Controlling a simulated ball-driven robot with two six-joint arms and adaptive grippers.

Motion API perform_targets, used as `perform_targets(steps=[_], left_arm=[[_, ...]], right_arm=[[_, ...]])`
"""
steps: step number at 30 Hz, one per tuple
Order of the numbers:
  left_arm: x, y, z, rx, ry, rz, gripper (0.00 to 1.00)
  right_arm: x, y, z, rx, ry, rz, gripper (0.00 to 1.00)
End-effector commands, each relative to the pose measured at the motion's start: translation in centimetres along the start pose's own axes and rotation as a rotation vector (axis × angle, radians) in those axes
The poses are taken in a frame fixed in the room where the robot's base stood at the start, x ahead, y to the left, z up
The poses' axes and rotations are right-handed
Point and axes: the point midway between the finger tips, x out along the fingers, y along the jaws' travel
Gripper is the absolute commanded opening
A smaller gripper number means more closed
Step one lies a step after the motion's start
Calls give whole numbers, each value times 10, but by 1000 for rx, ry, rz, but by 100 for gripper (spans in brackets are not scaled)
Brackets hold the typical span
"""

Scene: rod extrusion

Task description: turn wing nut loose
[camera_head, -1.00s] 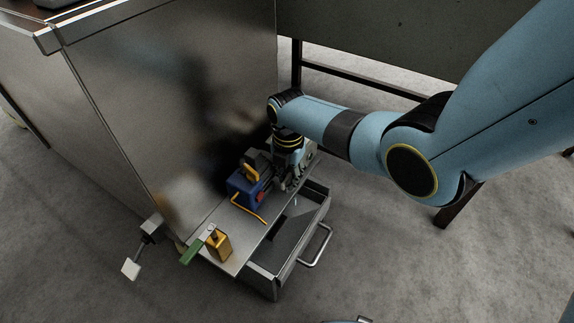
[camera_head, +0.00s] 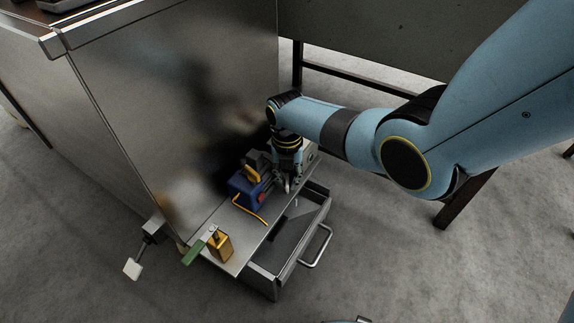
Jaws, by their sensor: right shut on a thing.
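My right gripper (camera_head: 287,186) points down just right of the blue machine (camera_head: 246,190), above the steel ledge. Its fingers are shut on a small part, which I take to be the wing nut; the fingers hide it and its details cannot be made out. The blue machine has a dark top, a yellow-orange piece (camera_head: 252,174) and a red part on its right side.
An open drawer (camera_head: 320,218) with a bar handle (camera_head: 318,246) juts out below the ledge. A yellow block (camera_head: 220,246) and a green-handled piece (camera_head: 195,252) sit at the ledge's near end. A large steel cabinet wall (camera_head: 160,100) stands to the left.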

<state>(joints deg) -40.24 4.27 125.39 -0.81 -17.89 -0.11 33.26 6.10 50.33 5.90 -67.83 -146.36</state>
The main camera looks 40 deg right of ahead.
Motion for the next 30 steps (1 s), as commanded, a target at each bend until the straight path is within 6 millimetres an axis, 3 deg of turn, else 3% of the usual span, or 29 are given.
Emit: perform_targets(steps=[1, 7, 13, 20, 30], left_arm=[[0, 0, 1, 0, -1, 0, 47], [0, 0, 1, 0, -1, 0, 47], [-1, 0, -2, 0, 2, 0, 47], [-1, 0, -2, 0, 2, 0, 47], [-2, 0, -4, 0, 4, 0, 47]], right_arm=[[6, 4, -11, -10, 20, 5, 0], [6, 4, -11, -13, 21, 6, 0], [6, 4, -11, -172, 21, 7, 0], [7, 4, -12, -183, 22, 7, 0], [6, 4, -12, -356, 21, 9, 0]])
